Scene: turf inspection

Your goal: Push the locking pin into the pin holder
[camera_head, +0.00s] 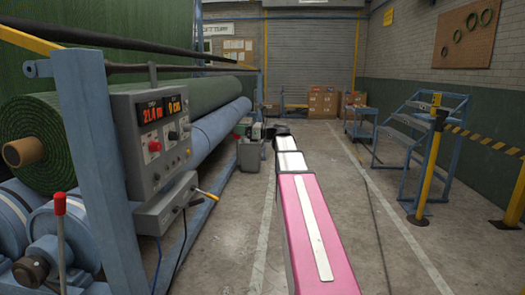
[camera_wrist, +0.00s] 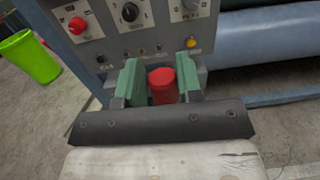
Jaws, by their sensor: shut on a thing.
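In the wrist view, my gripper (camera_wrist: 160,69) has two green fingers on either side of a red, blunt-topped piece (camera_wrist: 162,86), which looks like the head of the locking pin. The gripper is shut on this piece. The pin's shaft and lower end are hidden. A grey control panel (camera_wrist: 160,38) stands just beyond the fingertips. I cannot make out the pin holder. In the head view, my pink and white arm reaches away from me, and its far end is too small to show the fingers or the pin.
In the head view, a control box (camera_head: 140,185) with red displays stands at left beside a green turf roll (camera_head: 75,125) and blue roller (camera_head: 205,130). Blue steps (camera_head: 405,140) and a yellow post (camera_head: 428,165) stand at right. A green bucket (camera_wrist: 30,55) shows in the wrist view.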

